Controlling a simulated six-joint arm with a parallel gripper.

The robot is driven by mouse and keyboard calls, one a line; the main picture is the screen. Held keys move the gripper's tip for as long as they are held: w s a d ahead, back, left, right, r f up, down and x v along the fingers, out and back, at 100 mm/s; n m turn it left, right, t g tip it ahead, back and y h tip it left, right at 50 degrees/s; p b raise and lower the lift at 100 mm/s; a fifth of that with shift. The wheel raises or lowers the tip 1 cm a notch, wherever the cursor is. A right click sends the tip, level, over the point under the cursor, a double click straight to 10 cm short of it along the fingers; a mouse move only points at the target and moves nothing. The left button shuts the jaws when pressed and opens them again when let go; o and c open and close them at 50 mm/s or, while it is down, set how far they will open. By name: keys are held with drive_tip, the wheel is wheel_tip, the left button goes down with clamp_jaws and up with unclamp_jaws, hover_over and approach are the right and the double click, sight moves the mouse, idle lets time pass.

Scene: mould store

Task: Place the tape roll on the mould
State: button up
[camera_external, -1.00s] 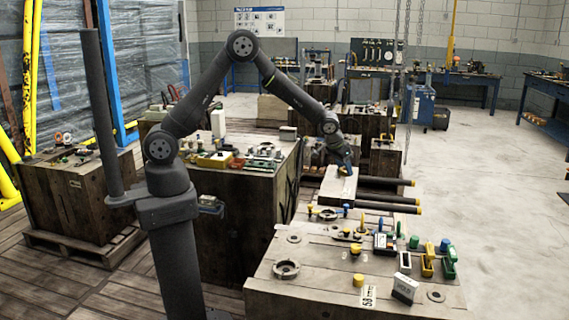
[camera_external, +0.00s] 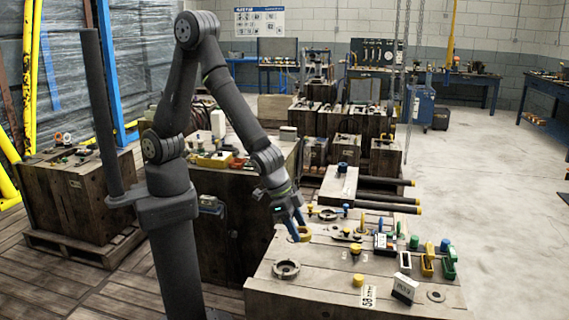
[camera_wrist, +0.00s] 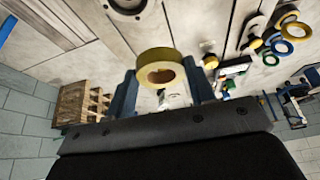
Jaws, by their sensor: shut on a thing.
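A yellow tape roll (camera_wrist: 158,58) is held between the two blue fingers of my gripper (camera_wrist: 165,88) in the wrist view. In the external view my gripper (camera_external: 296,228) reaches down with the yellow tape roll (camera_external: 304,235) at its fingertips. The gripper is over the back left part of the wooden-topped mould (camera_external: 325,262). I cannot tell whether the roll touches the top. The wrist view shows the mould's plank-like surface (camera_wrist: 105,45) behind the roll.
A round metal ring (camera_external: 286,268) is set in the mould's top, in front of the gripper. Bare top surface lies between the ring and the yellow knob (camera_external: 358,280).

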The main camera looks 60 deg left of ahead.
drive_tip(key=s, duration=0.2)
hover_over(322, 257)
drive_tip(key=a, duration=0.1)
drive_tip(key=f, duration=0.7)
drive_tip(key=shift+s+a, duration=0.1)
drive_tip(key=shift+s, duration=0.3)
drive_tip(key=shift+m, duration=0.3)
drive_tip(key=shift+f, duration=2.05)
drive_tip(key=shift+f, duration=0.15)
drive_tip(key=o, duration=1)
drive_tip(key=shift+c, duration=0.2)
drive_tip(key=v, duration=1.2)
drive_tip(key=shift+w, duration=0.1)
